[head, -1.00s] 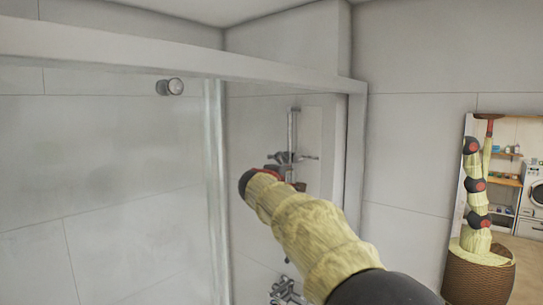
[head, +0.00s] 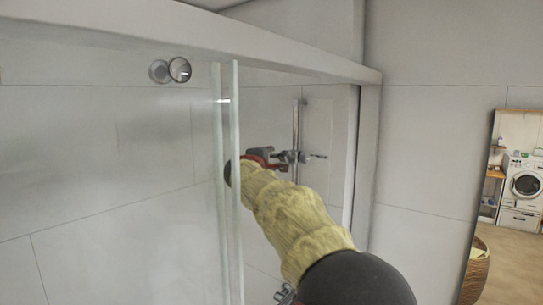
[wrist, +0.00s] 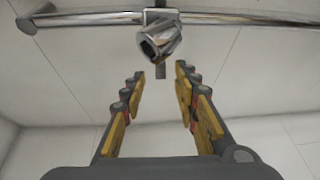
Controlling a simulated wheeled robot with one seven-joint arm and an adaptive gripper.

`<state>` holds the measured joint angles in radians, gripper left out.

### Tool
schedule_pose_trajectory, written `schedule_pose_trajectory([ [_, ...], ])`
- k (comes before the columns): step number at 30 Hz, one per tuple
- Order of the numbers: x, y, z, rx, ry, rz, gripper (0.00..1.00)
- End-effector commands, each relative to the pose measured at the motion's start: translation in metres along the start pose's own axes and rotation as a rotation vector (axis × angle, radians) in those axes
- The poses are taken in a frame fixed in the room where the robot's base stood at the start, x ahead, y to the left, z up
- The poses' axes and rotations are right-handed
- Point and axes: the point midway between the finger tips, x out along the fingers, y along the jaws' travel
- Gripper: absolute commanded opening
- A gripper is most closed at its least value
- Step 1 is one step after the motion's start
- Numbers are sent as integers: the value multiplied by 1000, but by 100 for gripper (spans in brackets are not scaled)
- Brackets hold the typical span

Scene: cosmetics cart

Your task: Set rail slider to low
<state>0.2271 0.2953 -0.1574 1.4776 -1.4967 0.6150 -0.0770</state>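The chrome rail (head: 297,125) stands upright on the tiled shower wall in the head view. It crosses the top of the wrist view (wrist: 90,20). The rail slider (head: 289,156) is a chrome clamp on the rail; it also shows in the wrist view (wrist: 158,38). My gripper (head: 262,155) is at the slider's left in the head view, partly overlapping it. In the wrist view my gripper (wrist: 155,82) is open, its two fingers apart and nothing between them. The slider lies just beyond the fingertips, roughly centred between them.
A glass shower panel (head: 226,240) stands close to the left of my arm. A frame post (head: 366,170) is at the right. A round knob (head: 179,69) sits on the glass. Another chrome fitting (head: 285,294) is low on the wall. A mirror (head: 515,180) is far right.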

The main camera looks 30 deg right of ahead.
Motion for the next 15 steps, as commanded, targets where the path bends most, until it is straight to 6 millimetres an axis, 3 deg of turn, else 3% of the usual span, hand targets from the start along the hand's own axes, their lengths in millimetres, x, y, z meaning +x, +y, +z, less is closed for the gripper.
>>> schedule_pose_trajectory([
  [7,40,1,0,-2,-1,-3,30],
  [15,61,0,0,0,0,-1,30],
])
